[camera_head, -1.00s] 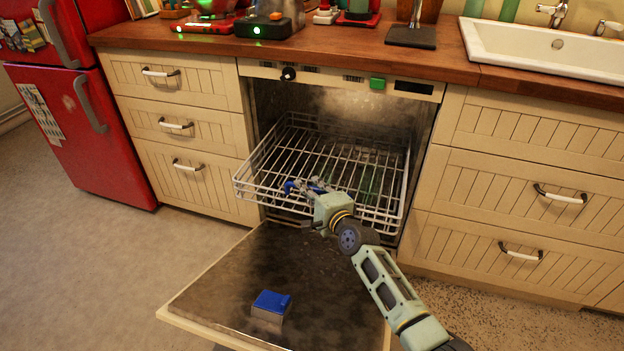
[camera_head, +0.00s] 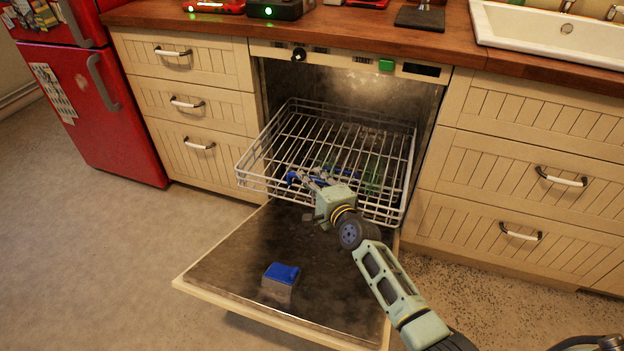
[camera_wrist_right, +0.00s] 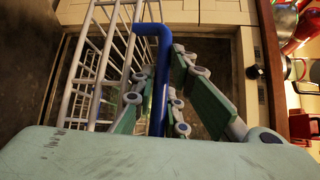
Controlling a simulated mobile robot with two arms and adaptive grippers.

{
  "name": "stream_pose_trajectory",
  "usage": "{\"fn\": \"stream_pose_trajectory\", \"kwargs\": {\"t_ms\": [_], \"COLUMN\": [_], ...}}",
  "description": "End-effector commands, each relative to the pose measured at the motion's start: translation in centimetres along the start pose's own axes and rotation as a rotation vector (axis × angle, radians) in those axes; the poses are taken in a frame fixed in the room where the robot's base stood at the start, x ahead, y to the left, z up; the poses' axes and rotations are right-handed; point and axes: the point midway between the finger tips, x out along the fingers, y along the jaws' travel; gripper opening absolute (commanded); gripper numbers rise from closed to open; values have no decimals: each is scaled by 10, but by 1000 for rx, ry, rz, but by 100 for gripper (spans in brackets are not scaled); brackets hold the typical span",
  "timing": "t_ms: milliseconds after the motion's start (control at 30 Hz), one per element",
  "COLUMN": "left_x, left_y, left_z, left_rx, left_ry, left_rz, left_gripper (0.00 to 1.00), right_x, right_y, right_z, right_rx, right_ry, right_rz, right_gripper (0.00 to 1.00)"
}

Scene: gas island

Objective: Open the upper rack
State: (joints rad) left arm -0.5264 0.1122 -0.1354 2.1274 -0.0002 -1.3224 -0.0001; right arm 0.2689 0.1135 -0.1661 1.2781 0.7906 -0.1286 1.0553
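The upper rack (camera_head: 240,180) is a white wire rack on the dishwasher. It stands pulled part way out over the lowered door (camera_head: 225,265). A blue handle (camera_head: 292,176) is at its front; in the right wrist view this blue bar (camera_wrist_right: 160,80) runs between my fingers. My right gripper (camera_head: 310,178) is at the rack's front edge, its fingers converging around the handle. In the wrist view, the gripper (camera_wrist_right: 158,90) has fingers on both sides of the bar; exact contact is hard to tell. My left gripper is out of view.
A small box with a blue top (camera_head: 281,273) lies on the lowered door. Drawers with handles flank the dishwasher on the left (camera_head: 190,103) and right (camera_head: 520,175). A red fridge (camera_head: 105,120) stands at left. The floor in front at left is clear.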

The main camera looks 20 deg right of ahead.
Motion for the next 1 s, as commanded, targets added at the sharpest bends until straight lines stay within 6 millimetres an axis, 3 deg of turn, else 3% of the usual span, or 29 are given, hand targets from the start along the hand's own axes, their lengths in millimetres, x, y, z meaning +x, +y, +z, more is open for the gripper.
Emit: {"fn": "stream_pose_trajectory", "kwargs": {"t_ms": [467, 667, 1000], "left_x": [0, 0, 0], "left_y": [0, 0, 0], "left_z": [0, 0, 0], "left_rx": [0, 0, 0], "left_ry": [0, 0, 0], "left_rz": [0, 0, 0], "left_gripper": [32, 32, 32], "right_x": [-5, -31, -95], "right_y": [1, 2, 2], "right_z": [0, 0, -1], "right_rx": [4, 5, 2], "right_ry": [0, 1, 2], "right_rz": [0, 1, 3], "right_gripper": [20, 20, 20]}}
